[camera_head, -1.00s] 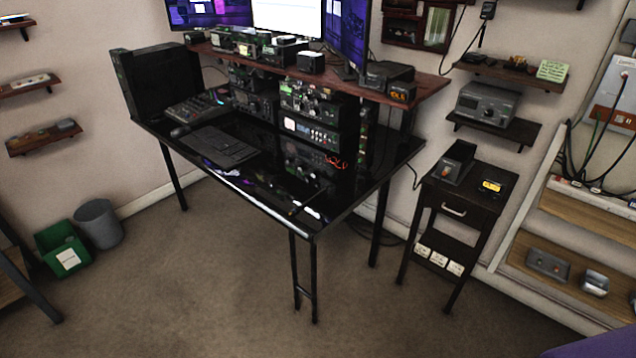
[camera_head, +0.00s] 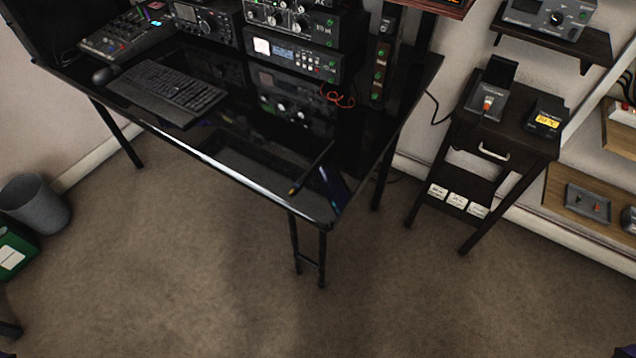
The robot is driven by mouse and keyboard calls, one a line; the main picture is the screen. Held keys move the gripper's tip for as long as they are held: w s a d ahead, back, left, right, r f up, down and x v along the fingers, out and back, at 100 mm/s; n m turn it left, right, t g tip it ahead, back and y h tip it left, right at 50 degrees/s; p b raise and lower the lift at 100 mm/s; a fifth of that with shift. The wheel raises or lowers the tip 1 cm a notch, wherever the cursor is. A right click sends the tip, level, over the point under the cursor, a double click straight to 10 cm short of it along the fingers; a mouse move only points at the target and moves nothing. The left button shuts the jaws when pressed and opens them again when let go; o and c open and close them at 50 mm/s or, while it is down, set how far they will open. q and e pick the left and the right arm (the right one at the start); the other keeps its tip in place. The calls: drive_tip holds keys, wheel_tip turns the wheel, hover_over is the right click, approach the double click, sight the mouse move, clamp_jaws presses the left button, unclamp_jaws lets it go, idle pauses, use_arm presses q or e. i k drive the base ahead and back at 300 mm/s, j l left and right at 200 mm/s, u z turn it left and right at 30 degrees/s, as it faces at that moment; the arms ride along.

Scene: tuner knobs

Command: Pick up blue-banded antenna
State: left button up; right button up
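A thin dark rod (camera_head: 311,168), which may be the antenna, lies on the glossy black desk (camera_head: 225,150) near its front right corner. Its near end has a small yellowish tip. I cannot make out a blue band on it. A bluish patch beside it on the desk top may be a reflection. Neither of my grippers shows in the head view.
A keyboard (camera_head: 168,92) and a mouse (camera_head: 103,76) lie on the desk's left. Radio units (camera_head: 292,57) stand at its back, with a red cable (camera_head: 338,97) in front. A dark side table (camera_head: 500,130) stands right. The carpet (camera_head: 200,270) in front is clear.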

sight(297, 184)
drive_tip(key=i+j+z, duration=0.1)
drive_tip(key=i+j, duration=0.15)
drive_tip(key=j, duration=0.2)
drive_tip(key=i+j, duration=0.2)
drive_tip(key=j, duration=0.15)
drive_tip(key=i+j+z, duration=0.2)
drive_tip(key=j, duration=0.25)
drive_tip(key=j+z, duration=0.15)
drive_tip(key=j, duration=0.35)
